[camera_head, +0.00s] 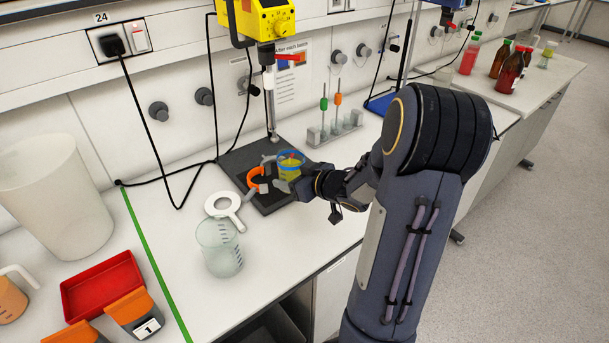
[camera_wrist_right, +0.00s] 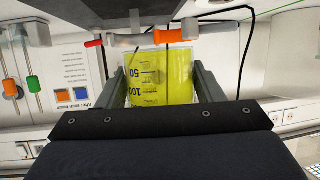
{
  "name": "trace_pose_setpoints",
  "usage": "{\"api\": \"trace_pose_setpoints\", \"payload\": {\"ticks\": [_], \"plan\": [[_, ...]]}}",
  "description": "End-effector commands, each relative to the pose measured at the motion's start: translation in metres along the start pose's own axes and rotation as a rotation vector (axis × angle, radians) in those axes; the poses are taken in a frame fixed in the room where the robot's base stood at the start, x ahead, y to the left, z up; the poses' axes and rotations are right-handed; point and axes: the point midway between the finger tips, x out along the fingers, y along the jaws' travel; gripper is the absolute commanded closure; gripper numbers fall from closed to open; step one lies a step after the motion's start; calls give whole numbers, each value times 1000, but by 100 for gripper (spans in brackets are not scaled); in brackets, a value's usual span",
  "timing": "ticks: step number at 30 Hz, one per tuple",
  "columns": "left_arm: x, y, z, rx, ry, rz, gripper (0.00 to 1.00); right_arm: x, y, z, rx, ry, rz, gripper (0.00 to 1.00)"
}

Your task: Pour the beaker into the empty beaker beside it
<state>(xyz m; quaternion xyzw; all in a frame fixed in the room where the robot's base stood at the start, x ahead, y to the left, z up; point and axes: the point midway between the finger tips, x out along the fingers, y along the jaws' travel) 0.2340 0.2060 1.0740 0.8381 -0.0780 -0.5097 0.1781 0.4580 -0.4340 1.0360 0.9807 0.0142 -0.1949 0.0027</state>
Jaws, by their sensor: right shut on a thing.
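In the right wrist view the yellow beaker (camera_wrist_right: 161,80), with dark volume marks, sits between the two fingers of my right gripper (camera_wrist_right: 160,88). The empty clear beaker (camera_head: 219,248) stands upright on the bench, nearer and to the left, apart from the held one. Part of the held beaker is hidden by the gripper. My left gripper is not in view.
The stand base (camera_head: 240,160) carries an orange clamp (camera_head: 257,183). A rack with screwdriver-like tools (camera_head: 335,128) stands behind my right gripper. A red tray (camera_head: 102,285) and a large white jug (camera_head: 55,195) are at left.

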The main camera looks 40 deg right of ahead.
Motion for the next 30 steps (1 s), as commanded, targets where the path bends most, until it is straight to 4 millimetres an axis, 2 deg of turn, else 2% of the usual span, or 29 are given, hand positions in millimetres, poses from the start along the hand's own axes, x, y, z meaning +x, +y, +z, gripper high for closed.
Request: {"api": "trace_pose_setpoints", "payload": {"ticks": [1,6,12,15,21,30], "plan": [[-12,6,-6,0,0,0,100,7,-8,-12,-21,-2,-50,86],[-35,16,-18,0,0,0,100,36,-45,-28,-98,-2,-244,86],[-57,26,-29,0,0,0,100,59,-90,-34,-184,-1,-454,86],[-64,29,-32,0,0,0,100,65,-107,-33,-215,0,-526,86],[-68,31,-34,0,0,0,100,70,-122,-31,-245,2,-595,86],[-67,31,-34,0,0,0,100,71,-123,-30,-248,2,-598,86]]}}
